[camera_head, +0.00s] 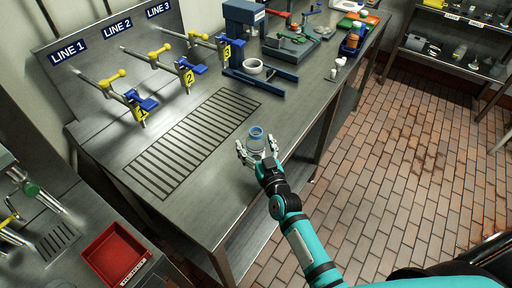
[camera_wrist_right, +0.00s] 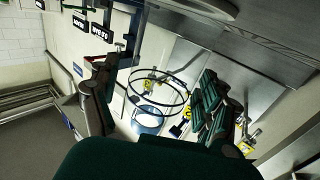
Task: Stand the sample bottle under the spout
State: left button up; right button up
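The sample bottle (camera_head: 256,141) is a clear jar with a blue rim, standing upright on the steel bench near its front edge. In the right wrist view it appears as thin round outlines with a blue and white ring (camera_wrist_right: 148,118). My right gripper (camera_head: 257,151) has its fingers spread on both sides of the bottle, with gaps showing; it is open around it. Its dark fingers also show in the wrist view (camera_wrist_right: 155,100). Three valve spouts with blue handles and yellow number tags, 1 (camera_head: 142,112), 2 (camera_head: 188,78) and 3 (camera_head: 227,51), project from the labelled panel. My left gripper is out of view.
A slotted drain grate (camera_head: 190,140) lies in the bench top below the spouts, clear of objects. A blue stand with a white ring (camera_head: 253,67) is farther back. A red tray (camera_head: 116,253) is at lower left.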

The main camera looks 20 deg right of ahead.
jog(key=c, duration=1.1)
jog(key=shift+r, duration=0.1)
